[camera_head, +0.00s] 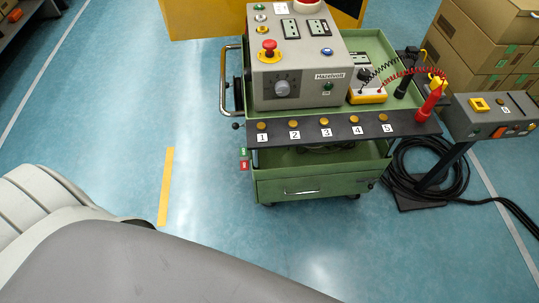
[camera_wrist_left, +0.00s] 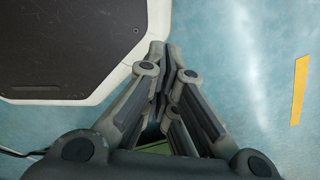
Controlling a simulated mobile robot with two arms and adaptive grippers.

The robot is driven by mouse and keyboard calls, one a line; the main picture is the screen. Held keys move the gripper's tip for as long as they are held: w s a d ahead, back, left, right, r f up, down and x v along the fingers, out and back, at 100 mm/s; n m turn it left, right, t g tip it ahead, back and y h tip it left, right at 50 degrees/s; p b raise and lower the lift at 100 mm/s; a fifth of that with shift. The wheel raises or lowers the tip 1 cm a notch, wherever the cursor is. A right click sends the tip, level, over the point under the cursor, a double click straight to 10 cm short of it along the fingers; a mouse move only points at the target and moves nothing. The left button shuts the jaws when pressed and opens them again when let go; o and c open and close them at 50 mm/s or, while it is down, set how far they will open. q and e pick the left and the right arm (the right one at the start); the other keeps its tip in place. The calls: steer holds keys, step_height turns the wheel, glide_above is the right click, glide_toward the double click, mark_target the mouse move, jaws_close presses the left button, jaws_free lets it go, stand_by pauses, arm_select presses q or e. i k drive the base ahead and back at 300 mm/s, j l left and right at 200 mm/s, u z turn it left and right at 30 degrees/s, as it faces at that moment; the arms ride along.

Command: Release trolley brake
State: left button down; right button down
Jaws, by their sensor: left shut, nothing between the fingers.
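The green trolley (camera_head: 315,187) stands at the upper middle of the head view, with a drawer low on its front and a bent metal handle (camera_head: 224,85) on its left side. A small green tag (camera_head: 244,152) and a red tag (camera_head: 244,166) sit at its left edge. A small black knob (camera_head: 236,126) sticks out above them. I cannot tell which part is the brake. My left gripper (camera_wrist_left: 167,52) is shut and empty in the left wrist view, above the blue floor. The head view shows neither gripper, so its distance from the trolley is unclear.
A grey control box (camera_head: 297,85) and a black shelf with numbered brass buttons (camera_head: 340,129) are on the trolley. Coiled black cable (camera_head: 425,175) and a pedestal box (camera_head: 490,115) stand right. Cardboard boxes (camera_head: 480,45) are behind. Floor left of the trolley is clear, with yellow tape (camera_head: 166,187).

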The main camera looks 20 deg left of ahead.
mark_target(244, 164)
steer(key=j+z, duration=0.1)
steer(key=j, duration=0.35)
steer(key=k+j+z, duration=0.15)
steer(key=j, duration=0.25)
steer(key=k+j+z, duration=0.1)
steer(key=j, duration=0.35)
steer(key=k+j+z, duration=0.1)
steer(key=j, duration=0.3)
steer(key=k+j+z, duration=0.15)
steer(key=j, duration=0.25)
steer(key=k+j+z, duration=0.1)
steer(key=j, duration=0.3)
steer(key=k, duration=0.05)
